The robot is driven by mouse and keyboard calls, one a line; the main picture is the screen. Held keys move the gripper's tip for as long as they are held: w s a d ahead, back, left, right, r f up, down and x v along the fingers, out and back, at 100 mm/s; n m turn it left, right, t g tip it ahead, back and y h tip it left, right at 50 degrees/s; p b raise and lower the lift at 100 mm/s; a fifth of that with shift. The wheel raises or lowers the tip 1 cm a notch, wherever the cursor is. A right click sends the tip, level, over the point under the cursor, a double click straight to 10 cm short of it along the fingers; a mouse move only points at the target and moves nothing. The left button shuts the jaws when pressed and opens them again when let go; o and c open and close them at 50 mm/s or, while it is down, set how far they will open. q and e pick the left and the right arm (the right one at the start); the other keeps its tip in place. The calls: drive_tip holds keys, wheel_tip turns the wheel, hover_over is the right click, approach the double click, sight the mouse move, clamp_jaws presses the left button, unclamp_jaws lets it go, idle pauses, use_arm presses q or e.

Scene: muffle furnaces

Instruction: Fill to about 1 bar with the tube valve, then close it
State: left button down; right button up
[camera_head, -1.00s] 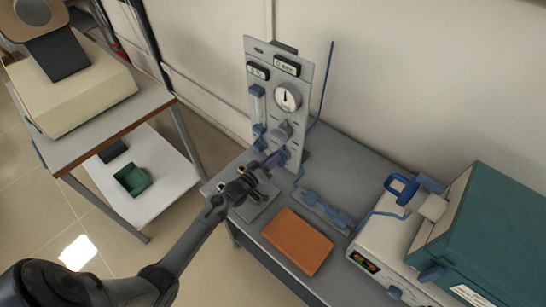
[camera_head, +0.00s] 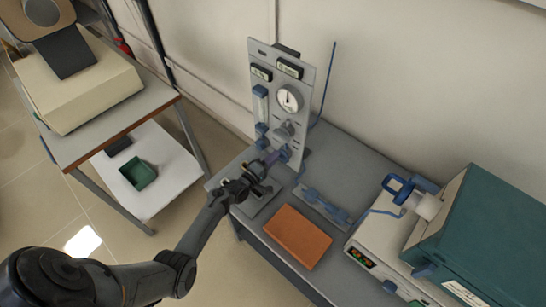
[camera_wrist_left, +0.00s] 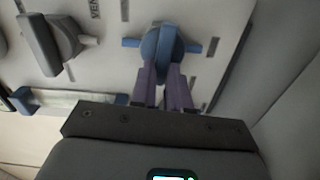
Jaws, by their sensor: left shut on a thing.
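A grey upright gas panel (camera_head: 309,75) stands at the back of the bench. It carries a round white gauge (camera_head: 289,98), whose needle points roughly upward, and two small dark displays too small to read surely. My left gripper (camera_head: 272,161) is at the low part of the panel. In the left wrist view its purple fingers (camera_wrist_left: 163,68) are shut on a blue valve handle (camera_wrist_left: 162,42), one finger on each side. A grey knob (camera_wrist_left: 50,42) beside it, near lettering starting "VEN", is free. My right gripper is not in view.
An orange block (camera_head: 297,237) lies on the bench in front of the panel, beside a blue-fitted part (camera_head: 326,205). A teal-topped unit (camera_head: 490,240) stands at right. A side table with a cream unit (camera_head: 80,85) and a green tray (camera_head: 139,173) is at left.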

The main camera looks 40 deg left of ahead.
use_arm(q)
drive_tip(key=shift+n, duration=0.5)
drive_tip(key=shift+f, duration=0.1)
drive_tip(key=c, duration=1.1)
unclamp_jaws()
drive_tip(key=s+p, duration=0.2)
drive_tip(key=s, duration=0.8)
drive_tip(key=shift+s, duration=0.4)
